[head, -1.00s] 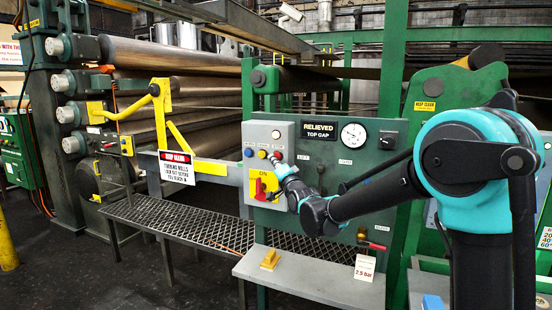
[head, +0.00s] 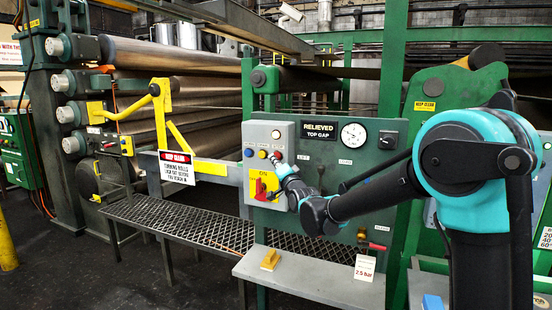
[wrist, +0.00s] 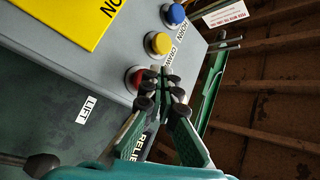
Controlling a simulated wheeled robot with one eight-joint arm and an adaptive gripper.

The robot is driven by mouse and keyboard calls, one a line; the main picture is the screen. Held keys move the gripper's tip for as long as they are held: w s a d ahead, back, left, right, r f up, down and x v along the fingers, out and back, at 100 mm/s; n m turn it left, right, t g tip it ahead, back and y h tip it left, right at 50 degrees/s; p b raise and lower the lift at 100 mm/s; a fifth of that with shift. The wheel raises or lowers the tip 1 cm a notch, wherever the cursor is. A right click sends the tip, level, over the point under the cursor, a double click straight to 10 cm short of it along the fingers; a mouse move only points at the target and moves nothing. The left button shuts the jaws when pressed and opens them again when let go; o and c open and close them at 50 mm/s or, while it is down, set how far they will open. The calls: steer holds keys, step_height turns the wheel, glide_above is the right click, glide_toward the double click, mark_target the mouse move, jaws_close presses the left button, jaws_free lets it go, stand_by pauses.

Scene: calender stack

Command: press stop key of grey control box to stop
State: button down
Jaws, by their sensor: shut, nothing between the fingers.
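The grey control box (head: 257,138) is fixed to the left part of the green panel. It carries a blue key (head: 249,153), a yellow key (head: 262,154) and a yellow plate with a red switch (head: 262,187). In the wrist view, a red key (wrist: 134,77) sits in a row with the yellow key (wrist: 158,43) and the blue key (wrist: 173,14). My gripper (wrist: 165,72) is shut and empty, with its fingertips just beside the red key. I cannot tell whether they touch it. In the head view, my gripper (head: 275,159) partly hides the red key.
A round gauge (head: 354,134) and a black knob (head: 388,140) are on the panel right of my gripper. A lever with a black ball (wrist: 41,165) stands out from the panel. A grey shelf (head: 320,285) lies below. A yellow guard frame (head: 160,100) stands left.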

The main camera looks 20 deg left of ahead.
steer(key=shift+w, duration=0.8)
stand_by(0.8)
steer(key=shift+s, duration=1)
steer(key=s, duration=0.5)
steer(key=shift+a, duration=0.2)
stand_by(0.6)
